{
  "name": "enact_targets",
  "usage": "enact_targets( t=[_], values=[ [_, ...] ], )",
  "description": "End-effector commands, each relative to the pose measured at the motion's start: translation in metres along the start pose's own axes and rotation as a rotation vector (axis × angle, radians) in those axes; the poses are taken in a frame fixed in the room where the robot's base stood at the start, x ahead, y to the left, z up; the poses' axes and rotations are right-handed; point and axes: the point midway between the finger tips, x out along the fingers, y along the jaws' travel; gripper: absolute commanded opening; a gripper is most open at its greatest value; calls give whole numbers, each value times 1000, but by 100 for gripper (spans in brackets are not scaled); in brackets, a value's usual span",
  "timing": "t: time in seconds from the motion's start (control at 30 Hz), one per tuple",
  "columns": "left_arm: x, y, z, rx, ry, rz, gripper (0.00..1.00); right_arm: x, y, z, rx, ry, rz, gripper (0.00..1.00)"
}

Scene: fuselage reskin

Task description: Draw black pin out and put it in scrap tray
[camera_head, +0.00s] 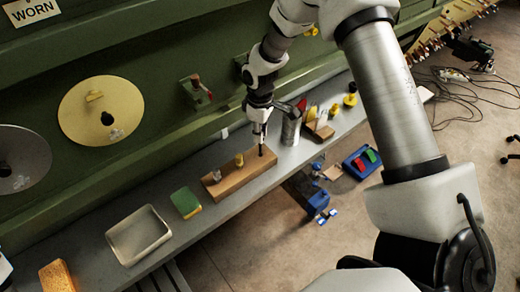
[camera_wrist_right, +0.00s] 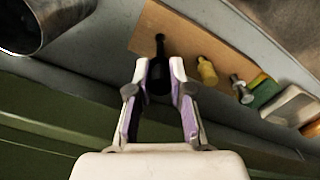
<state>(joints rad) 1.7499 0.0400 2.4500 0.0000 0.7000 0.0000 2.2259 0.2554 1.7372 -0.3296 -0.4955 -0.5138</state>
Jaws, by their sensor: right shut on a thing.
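The black pin (camera_wrist_right: 159,72) is between the fingers of my right gripper (camera_wrist_right: 160,68), which is shut on it. In the head view my right gripper (camera_head: 260,138) points down over the right end of the wooden block (camera_head: 232,182). The black pin (camera_head: 261,151) shows just below the fingertips at that end. I cannot tell whether it is still seated in the block. A pale shallow tray (camera_head: 112,238), empty, lies on the bench to the left; it also shows at the right in the wrist view (camera_wrist_right: 291,107).
The block also holds a yellow pin (camera_head: 239,160) and a silver pin (camera_head: 216,175). A green-yellow sponge (camera_head: 186,203) lies between block and tray. A metal cup (camera_head: 291,128) stands close right of the gripper. The green fuselage wall (camera_head: 150,150) rises behind.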

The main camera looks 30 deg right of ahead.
Motion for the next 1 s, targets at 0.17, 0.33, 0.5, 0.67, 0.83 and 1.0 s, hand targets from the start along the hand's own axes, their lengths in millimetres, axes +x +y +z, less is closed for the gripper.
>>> enact_targets(
  t=[0.17, 0.33, 0.5, 0.67, 0.83, 1.0],
  values=[
    [0, 0, 0, 0, 0, 0, 40, -6, 0, 0, 0, 0, 0, 0],
    [0, 0, 0, 0, 0, 0, 40, -10, 0, 0, 0, 0, 0, 0],
    [0, 0, 0, 0, 0, 0, 40, -13, 0, 0, 0, 0, 0, 0],
    [0, 0, 0, 0, 0, 0, 40, -20, 0, 0, 0, 1, 1, 0],
    [0, 0, 0, 0, 0, 0, 40, -36, 0, 0, 0, 2, 1, 0],
    [0, 0, 0, 0, 0, 0, 40, -44, 0, 0, 0, 0, 0, 0]
  ],
)
